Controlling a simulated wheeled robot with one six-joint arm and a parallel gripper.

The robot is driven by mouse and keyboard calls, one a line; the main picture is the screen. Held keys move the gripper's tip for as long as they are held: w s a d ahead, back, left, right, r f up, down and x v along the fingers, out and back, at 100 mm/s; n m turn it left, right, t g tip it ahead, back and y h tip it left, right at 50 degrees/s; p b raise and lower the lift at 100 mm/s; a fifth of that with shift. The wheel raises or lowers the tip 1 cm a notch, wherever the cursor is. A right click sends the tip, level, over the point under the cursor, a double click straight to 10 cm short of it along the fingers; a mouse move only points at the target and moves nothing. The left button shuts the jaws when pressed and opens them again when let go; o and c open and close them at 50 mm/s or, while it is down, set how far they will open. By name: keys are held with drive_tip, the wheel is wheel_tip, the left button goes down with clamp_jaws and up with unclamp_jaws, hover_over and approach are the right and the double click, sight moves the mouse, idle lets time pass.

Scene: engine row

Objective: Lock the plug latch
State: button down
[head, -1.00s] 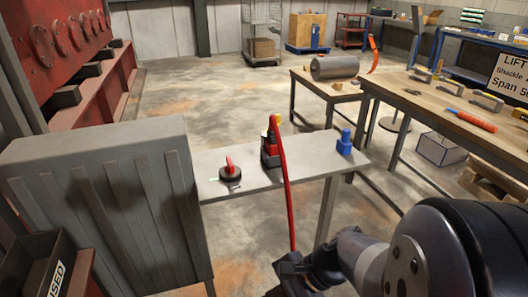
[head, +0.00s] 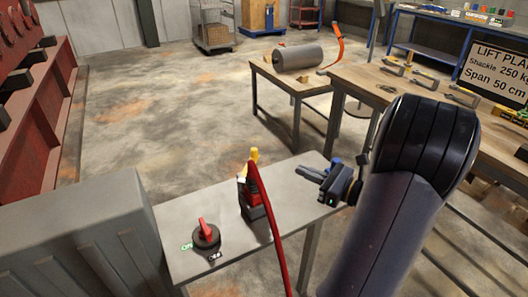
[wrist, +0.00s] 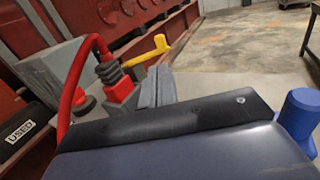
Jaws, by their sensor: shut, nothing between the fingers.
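The plug (head: 250,195) is a red and black block with a red cable (head: 272,232), upright on the grey side table. Its yellow latch lever (head: 254,155) sticks up at the back in the head view. In the wrist view the yellow lever (wrist: 150,53) points to the right from behind the black plug boot (wrist: 111,73) and red housing (wrist: 120,90). My gripper (head: 304,172) is shut and empty, above the table to the right of the plug and apart from it. Its grey fingers (wrist: 157,88) point towards the lever in the wrist view.
A red rotary switch (head: 206,233) is on the table left of the plug. A blue post (wrist: 298,115) stands at the table's right end, partly behind my gripper in the head view. A grey cabinet (head: 90,240) adjoins on the left. A workbench (head: 440,110) is at right.

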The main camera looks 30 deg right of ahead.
approach(252, 149)
drive_tip(key=x, duration=0.5)
drive_tip(key=shift+w+d+f+p, duration=0.1)
drive_tip(key=shift+w+f+p, duration=0.2)
drive_tip(key=shift+f+p, duration=0.05)
drive_tip(key=shift+w, duration=0.1)
drive_tip(key=shift+w+a+n+g+y+p, duration=0.4)
drive_tip(key=shift+w+a+n+g+y, duration=0.35)
drive_tip(key=shift+w+y, duration=0.2)
drive_tip(key=shift+w+a+n+g+y+p, duration=0.35)
drive_tip(key=shift+w+a+n+g+y, duration=0.35)
drive_tip(key=shift+w+y, duration=0.25)
drive_tip(key=shift+d, duration=0.1)
drive_tip(key=shift+s, duration=0.1)
drive_tip(key=v, duration=1)
drive_tip(key=shift+s+d+b, duration=0.25)
drive_tip(key=shift+s+b, duration=0.05)
drive_tip(key=shift+b, duration=0.05)
